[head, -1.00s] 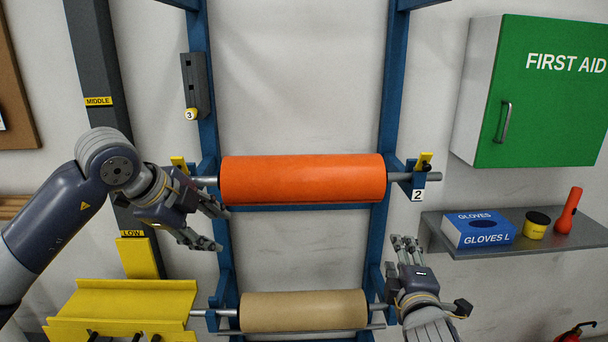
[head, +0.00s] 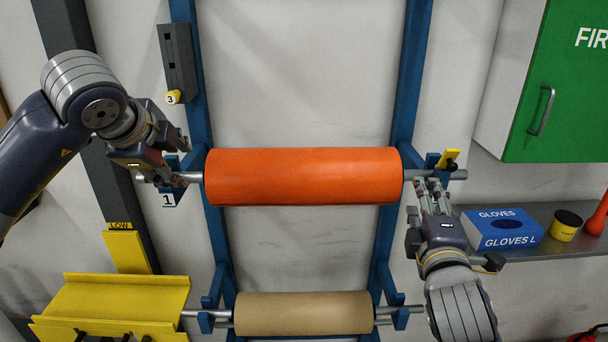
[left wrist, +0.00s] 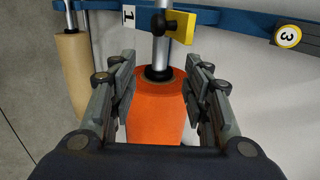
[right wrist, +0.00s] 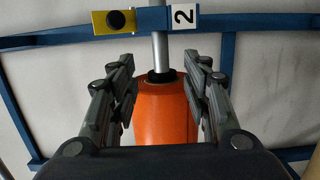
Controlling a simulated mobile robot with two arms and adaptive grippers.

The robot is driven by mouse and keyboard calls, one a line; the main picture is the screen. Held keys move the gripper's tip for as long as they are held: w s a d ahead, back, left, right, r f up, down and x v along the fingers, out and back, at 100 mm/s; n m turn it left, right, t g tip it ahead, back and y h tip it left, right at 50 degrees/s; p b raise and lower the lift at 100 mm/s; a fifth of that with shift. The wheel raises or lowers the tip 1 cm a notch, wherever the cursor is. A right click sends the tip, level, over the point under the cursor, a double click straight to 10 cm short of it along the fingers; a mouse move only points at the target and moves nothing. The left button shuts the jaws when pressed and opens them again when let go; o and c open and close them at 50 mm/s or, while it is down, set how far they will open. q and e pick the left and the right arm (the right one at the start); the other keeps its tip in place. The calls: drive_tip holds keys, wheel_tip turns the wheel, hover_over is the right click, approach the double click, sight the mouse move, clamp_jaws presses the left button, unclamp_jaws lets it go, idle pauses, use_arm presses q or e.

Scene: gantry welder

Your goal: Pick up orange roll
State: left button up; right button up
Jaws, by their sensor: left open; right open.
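The orange roll (head: 303,176) lies level on a metal shaft across the blue rack, its shaft ends resting in brackets on both sides. My left gripper (head: 178,172) is at the left shaft end, close to the roll. In the left wrist view its open fingers (left wrist: 160,95) stand either side of the roll's end (left wrist: 158,110), with the shaft between and ahead of them. My right gripper (head: 432,183) is at the right shaft end. In the right wrist view its open fingers (right wrist: 160,90) flank the roll's end (right wrist: 165,112). Neither gripper is closed on anything.
A brown roll (head: 303,313) hangs on a lower shaft. A yellow tray (head: 115,300) is at lower left. A shelf (head: 540,243) with a glove box (head: 503,230) stands right of my right arm. A green first aid cabinet (head: 570,90) is at upper right.

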sight(191, 176)
use_arm(q)
drive_tip(key=x, duration=1.1)
use_arm(e)
drive_tip(key=w, duration=0.3)
drive_tip(key=w+d, duration=0.1)
drive_tip(key=w, duration=0.3)
drive_tip(key=w+d, duration=0.1)
drive_tip(key=w, duration=0.3)
drive_tip(key=shift+s, duration=0.1)
use_arm(q)
clamp_jaws()
use_arm(e)
drive_tip(key=shift+f, duration=0.1)
clamp_jaws()
